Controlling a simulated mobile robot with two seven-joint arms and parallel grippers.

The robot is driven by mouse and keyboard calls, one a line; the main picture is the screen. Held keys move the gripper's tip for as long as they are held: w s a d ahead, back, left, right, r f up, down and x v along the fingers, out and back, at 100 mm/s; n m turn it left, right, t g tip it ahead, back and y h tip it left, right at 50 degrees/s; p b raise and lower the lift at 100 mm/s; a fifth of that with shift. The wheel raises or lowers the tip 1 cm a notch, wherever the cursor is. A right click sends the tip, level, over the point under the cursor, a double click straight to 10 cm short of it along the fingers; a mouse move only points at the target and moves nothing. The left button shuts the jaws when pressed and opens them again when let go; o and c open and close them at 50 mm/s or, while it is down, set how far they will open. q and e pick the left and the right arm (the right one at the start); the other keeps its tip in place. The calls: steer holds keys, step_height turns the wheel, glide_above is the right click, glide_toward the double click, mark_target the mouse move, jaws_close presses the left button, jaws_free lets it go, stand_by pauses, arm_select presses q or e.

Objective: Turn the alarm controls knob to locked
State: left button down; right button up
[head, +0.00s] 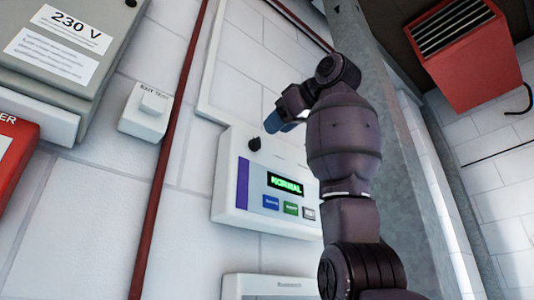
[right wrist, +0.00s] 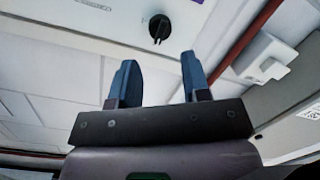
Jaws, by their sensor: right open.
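The alarm controls panel (head: 262,185) is a white box on the wall with a purple stripe and a green display reading NORMAL. Its black knob (head: 254,144) sits at the panel's upper left. In the right wrist view the knob (right wrist: 160,24) shows beyond the fingertips, roughly between them in the picture. My right gripper (head: 273,122) has blue fingers and is above and right of the knob in the head view. In the right wrist view the gripper (right wrist: 160,58) is open and empty, apart from the knob. My left gripper is in neither view.
A small white box (head: 146,111) and a dark red pipe (head: 176,120) are left of the panel. A grey 230 V cabinet (head: 62,50) is at upper left. A grey post (head: 375,70) stands behind my right arm. A red box (head: 470,60) hangs at upper right.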

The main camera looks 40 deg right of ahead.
steer(key=shift+s+d+r+b, duration=0.1)
steer(key=shift+s+r+b, duration=0.05)
steer(key=shift+s, duration=0.85)
steer(key=shift+s+d+r+b, duration=0.1)
steer(key=shift+s+b, duration=0.05)
steer(key=shift+s, duration=0.85)
steer(key=shift+w, duration=0.1)
